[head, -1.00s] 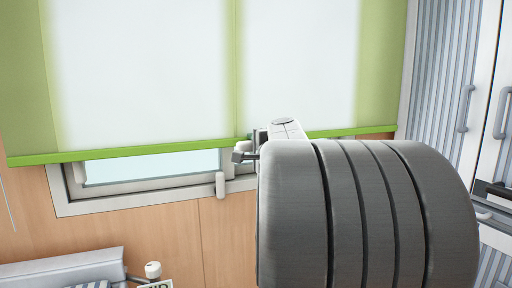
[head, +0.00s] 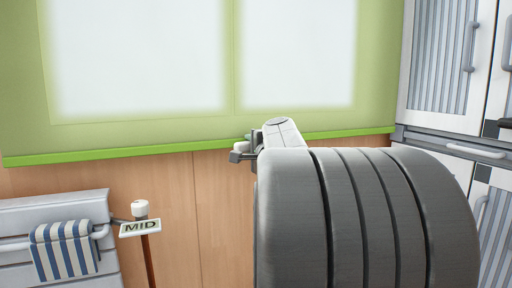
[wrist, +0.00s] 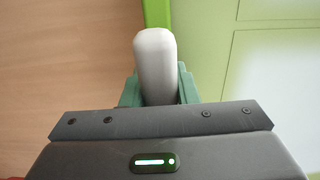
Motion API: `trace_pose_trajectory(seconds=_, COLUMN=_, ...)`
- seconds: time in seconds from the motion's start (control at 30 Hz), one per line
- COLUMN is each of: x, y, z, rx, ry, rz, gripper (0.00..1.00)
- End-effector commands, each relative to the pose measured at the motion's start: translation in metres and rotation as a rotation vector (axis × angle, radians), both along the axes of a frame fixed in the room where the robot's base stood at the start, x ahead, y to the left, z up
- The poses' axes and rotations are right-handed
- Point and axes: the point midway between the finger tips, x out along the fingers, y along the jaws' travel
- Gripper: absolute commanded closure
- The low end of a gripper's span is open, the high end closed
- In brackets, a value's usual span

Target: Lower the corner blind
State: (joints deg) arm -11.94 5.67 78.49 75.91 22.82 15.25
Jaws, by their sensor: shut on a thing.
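The green blind (head: 150,128) hangs over the window, whose bright panes show through the cloth. Its bright green bottom bar (head: 120,153) lies below the window, with wood panel under it. In the wrist view the bar (wrist: 157,14) runs up the picture beside the blind cloth (wrist: 215,50). My gripper (head: 246,148) is at the bar, partly hidden behind my arm. In the wrist view its green fingers (wrist: 158,90) are shut on a pale rounded handle (wrist: 155,55) at the bar.
A small MID sign (head: 141,228) on a post stands at lower left. Beside it is a white slatted panel (head: 55,210) with a striped towel (head: 64,249) on its rail. White cabinets (head: 440,70) with grey handles stand at right. Bare wood wall lies below the bar.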

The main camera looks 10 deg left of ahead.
Motion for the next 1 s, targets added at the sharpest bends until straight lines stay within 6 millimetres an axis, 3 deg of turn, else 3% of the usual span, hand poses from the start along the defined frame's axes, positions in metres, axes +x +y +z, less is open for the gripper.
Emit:
trace_pose_trajectory(seconds=0.03, x=0.0, y=0.0, z=-0.015, rx=-0.002, ry=0.001, rz=0.0, gripper=1.0)
trace_pose_trajectory(seconds=0.2, x=0.0, y=0.0, z=-0.029, rx=-0.002, ry=0.001, rz=0.0, gripper=1.0)
trace_pose_trajectory(seconds=0.83, x=0.0, y=0.0, z=-0.04, rx=-0.004, ry=0.007, rz=0.001, gripper=1.0)
trace_pose_trajectory(seconds=0.87, x=0.0, y=0.0, z=-0.04, rx=-0.005, ry=0.007, rz=0.001, gripper=0.67)
trace_pose_trajectory(seconds=0.93, x=0.0, y=0.0, z=-0.04, rx=-0.004, ry=0.007, rz=0.001, gripper=0.53)
trace_pose_trajectory(seconds=1.0, x=0.0, y=0.0, z=-0.039, rx=-0.003, ry=0.005, rz=0.001, gripper=0.51)
